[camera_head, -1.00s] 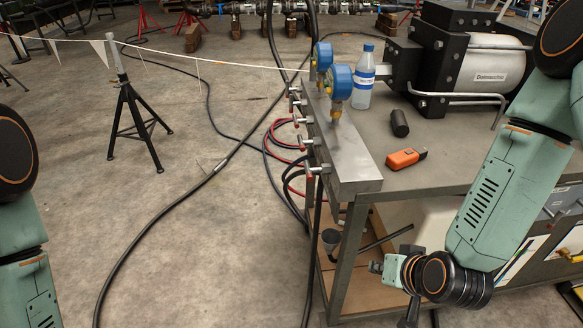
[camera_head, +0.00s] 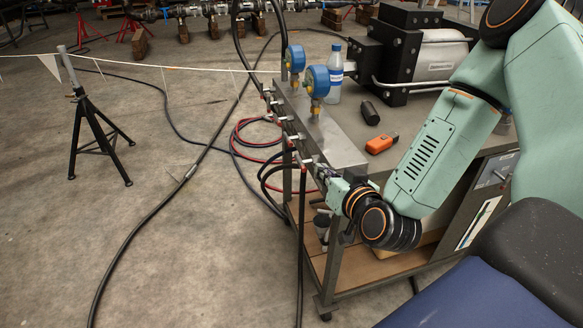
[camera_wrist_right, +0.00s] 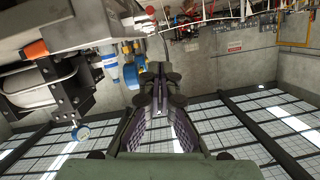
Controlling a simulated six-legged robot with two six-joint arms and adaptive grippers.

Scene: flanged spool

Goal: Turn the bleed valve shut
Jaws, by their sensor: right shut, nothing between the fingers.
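A grey metal manifold block (camera_head: 330,138) lies along the table's left edge. Several small valves with red parts and T-handles stick out of its left side; the nearest valve (camera_head: 308,161) is at its near end. I cannot tell which one is the bleed valve. Two blue gauges (camera_head: 316,81) stand on the block. My right gripper (camera_head: 324,174) is just below and right of the nearest valve; whether it touches is unclear. In the right wrist view its fingers (camera_wrist_right: 160,88) are together with nothing between them. My left gripper is out of view.
The table (camera_head: 410,125) holds a water bottle (camera_head: 335,75), a black cylinder (camera_head: 370,112), an orange tool (camera_head: 381,144) and a large pump (camera_head: 415,50). A black stand (camera_head: 97,130) is on the floor at left.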

